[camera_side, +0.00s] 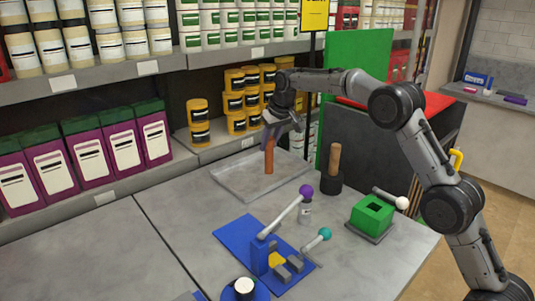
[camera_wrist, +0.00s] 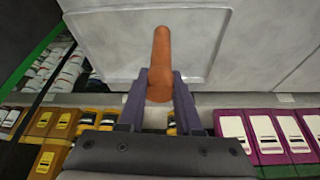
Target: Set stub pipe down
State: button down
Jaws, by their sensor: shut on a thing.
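The stub pipe (camera_side: 269,156) is an orange-brown cylinder, upright over the grey tray (camera_side: 232,183) in the side view. My gripper (camera_side: 271,130) is shut on its upper part from above. In the wrist view the pipe (camera_wrist: 161,62) runs up the picture from between the fingertips of my gripper (camera_wrist: 160,88). The tray (camera_wrist: 110,40) lies beyond it. The pipe's lower end appears at or very near the tray floor; I cannot tell if it touches.
A black holder with a brown wooden rod (camera_side: 333,165) stands right of the tray. A green block fixture (camera_side: 372,215) and a blue base with purple and teal knobbed levers (camera_side: 262,250) stand nearer. Shelves of yellow cans (camera_side: 235,103) rise behind the tray.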

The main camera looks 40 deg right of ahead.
aim_at(268, 153)
jog(key=shift+s+x, duration=0.1)
jog(key=shift+x, duration=0.95)
jog(key=shift+s+x, duration=0.15)
jog(key=shift+x, duration=0.9)
jog(key=shift+f, duration=0.3)
jog(key=c, duration=0.6)
grip_release()
jog(key=shift+r, duration=0.1)
